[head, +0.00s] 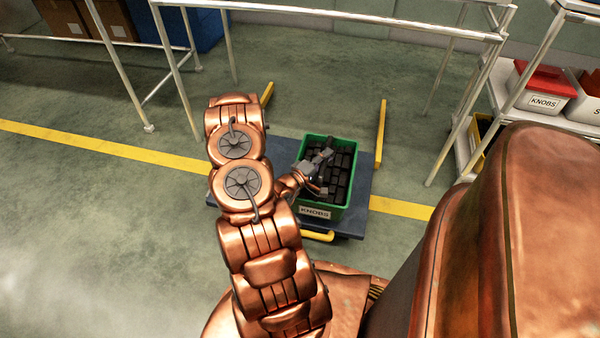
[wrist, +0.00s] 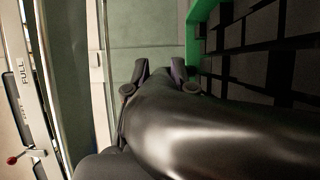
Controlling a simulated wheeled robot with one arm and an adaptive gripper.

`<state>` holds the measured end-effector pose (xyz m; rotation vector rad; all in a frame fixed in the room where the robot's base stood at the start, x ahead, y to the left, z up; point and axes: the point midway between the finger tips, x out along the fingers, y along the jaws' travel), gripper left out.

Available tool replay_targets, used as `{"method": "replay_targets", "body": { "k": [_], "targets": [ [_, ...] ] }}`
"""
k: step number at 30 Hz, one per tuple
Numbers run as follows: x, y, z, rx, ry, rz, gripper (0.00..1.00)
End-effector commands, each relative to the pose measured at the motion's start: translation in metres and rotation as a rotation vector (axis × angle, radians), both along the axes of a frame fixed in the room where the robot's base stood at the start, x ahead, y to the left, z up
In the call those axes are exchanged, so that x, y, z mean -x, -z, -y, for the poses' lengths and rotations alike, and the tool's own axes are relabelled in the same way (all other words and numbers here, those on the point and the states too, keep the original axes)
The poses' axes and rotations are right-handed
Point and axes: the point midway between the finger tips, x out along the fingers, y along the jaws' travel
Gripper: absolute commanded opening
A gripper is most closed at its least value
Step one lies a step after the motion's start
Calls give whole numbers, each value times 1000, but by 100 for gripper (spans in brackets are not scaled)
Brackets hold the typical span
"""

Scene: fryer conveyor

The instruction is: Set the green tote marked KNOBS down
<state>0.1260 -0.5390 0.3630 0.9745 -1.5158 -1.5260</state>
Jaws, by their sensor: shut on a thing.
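The green tote (head: 313,225) with a white KNOBS label is upright in the head view, filled with black blocks. It is over a dark blue platform (head: 357,215); I cannot tell whether its base touches it. My gripper (head: 326,155) reaches across the tote from the left and is shut on it; the exact grip point is unclear. In the wrist view the two fingers (wrist: 160,72) are beside the green rim (wrist: 198,18), with the black blocks to the right.
Metal rails (head: 330,17) run behind. At right, a rack holds a white bin labelled KNOBS (head: 541,101) with a red lid. A yellow floor line (head: 110,147) crosses open floor at left.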

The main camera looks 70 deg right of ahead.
Motion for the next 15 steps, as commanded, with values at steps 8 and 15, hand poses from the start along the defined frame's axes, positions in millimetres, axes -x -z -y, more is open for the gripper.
{"method": "replay_targets", "body": {
  "k": [8, 15],
  "targets": [
    [-36, 5, 4, 4, -1, 1, 0],
    [-80, 10, 8, 3, -2, 2, 0]
  ]
}}
